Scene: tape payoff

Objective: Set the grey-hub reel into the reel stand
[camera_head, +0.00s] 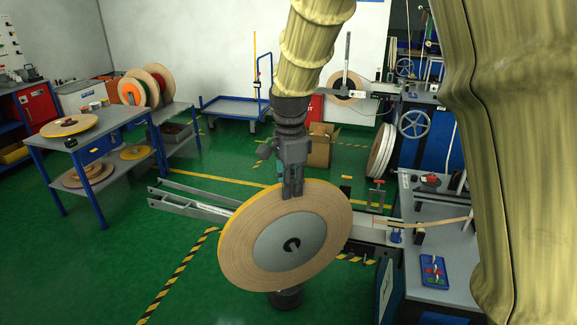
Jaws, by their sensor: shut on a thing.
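The grey-hub reel (285,235) is a large tan disc with a yellow edge, a grey round hub and a dark centre hole. It stands near upright, slightly tilted, in the middle foreground. My gripper (292,190) comes down from above and is shut on its upper rim. Behind the reel is a grey frame with two long arms reaching left, which looks like the reel stand (182,203). The reel hides much of that frame, and I cannot tell whether the two touch.
At left, a blue-legged table (100,130) holds several reels. A blue cart (237,107) and a cardboard box (320,145) stand behind. At right, a grey bench (440,235) carries a blue tray (432,271). Green floor at lower left is clear beyond striped tape.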

